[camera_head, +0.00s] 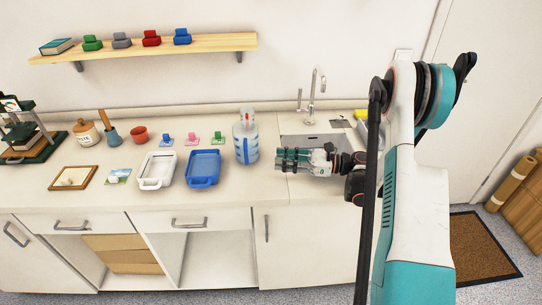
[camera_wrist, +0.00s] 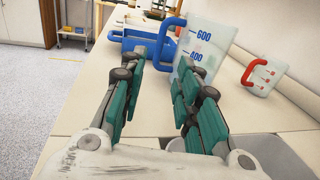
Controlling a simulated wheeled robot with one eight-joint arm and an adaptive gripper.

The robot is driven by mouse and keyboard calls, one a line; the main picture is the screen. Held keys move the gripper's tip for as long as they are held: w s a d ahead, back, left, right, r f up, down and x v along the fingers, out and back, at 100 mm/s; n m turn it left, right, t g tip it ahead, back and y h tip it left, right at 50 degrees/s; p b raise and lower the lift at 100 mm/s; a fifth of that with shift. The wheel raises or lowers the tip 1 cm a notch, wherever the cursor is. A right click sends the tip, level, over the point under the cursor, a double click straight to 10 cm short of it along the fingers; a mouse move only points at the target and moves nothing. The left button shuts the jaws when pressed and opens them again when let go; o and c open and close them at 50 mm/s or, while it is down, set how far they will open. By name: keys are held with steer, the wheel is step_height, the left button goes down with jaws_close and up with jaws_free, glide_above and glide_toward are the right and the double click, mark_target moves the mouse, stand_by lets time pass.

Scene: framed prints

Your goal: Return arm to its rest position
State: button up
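My gripper (camera_head: 292,160) is stretched out to the left over the counter, in front of the sink, in the head view. Its fingers point left, towards the lower part of a blue-marked white container. In the wrist view my gripper (camera_wrist: 162,75) has its two teal-padded fingers well apart. Only bare counter shows between them, so it is open and empty. My arm (camera_head: 415,170) stands upright at the right of the head view, and its upper links hide part of the wall and counter edge.
The container (camera_head: 246,145) stands just beyond the fingertips. A blue tray (camera_head: 203,184) and a white tray (camera_head: 157,186) lie farther left. A tap (camera_head: 311,95) rises behind the sink (camera_head: 310,144). A shelf (camera_head: 150,47) hangs above. The counter front near the gripper is clear.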

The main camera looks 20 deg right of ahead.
steer(key=shift+s+d, duration=0.25)
steer(key=shift+d, duration=0.2)
